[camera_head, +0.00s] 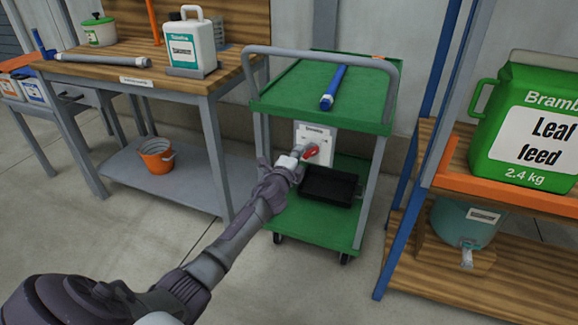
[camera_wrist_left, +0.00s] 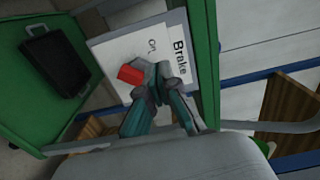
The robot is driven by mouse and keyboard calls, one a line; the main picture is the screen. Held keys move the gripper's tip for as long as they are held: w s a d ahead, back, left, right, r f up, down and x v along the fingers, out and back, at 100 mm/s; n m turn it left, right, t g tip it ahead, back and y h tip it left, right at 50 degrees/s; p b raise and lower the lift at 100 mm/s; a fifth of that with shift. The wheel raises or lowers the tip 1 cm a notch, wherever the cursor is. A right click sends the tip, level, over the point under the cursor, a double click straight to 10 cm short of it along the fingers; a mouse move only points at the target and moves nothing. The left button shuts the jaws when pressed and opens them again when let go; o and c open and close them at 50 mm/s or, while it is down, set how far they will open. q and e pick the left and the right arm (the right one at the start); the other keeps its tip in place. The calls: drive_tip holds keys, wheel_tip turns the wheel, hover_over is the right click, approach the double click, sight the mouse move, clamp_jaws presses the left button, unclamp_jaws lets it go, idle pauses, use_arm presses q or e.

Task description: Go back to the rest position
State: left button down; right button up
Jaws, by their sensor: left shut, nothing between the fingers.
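My left gripper (camera_head: 297,154) is shut and empty in front of the green trolley (camera_head: 321,219). Its fingertips overlap the area beside a red lever (camera_head: 312,150) on a white panel (camera_head: 316,133) of the trolley. In the left wrist view the shut fingers (camera_wrist_left: 157,76) are close to the red lever (camera_wrist_left: 130,75), and the panel (camera_wrist_left: 162,43) behind reads "Brake". I cannot tell whether the fingers touch the lever. My right gripper is not in view.
A blue tube (camera_head: 333,88) lies on the trolley top and a black tray (camera_head: 330,186) on its lower shelf. A workbench (camera_head: 115,75) stands left. A shelf rack (camera_head: 440,170) with a green leaf feed jug (camera_head: 525,125) stands right. Floor in front is clear.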

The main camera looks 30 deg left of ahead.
use_arm(q)
drive_tip(key=p+v, duration=0.1)
drive_tip(key=v, duration=0.6)
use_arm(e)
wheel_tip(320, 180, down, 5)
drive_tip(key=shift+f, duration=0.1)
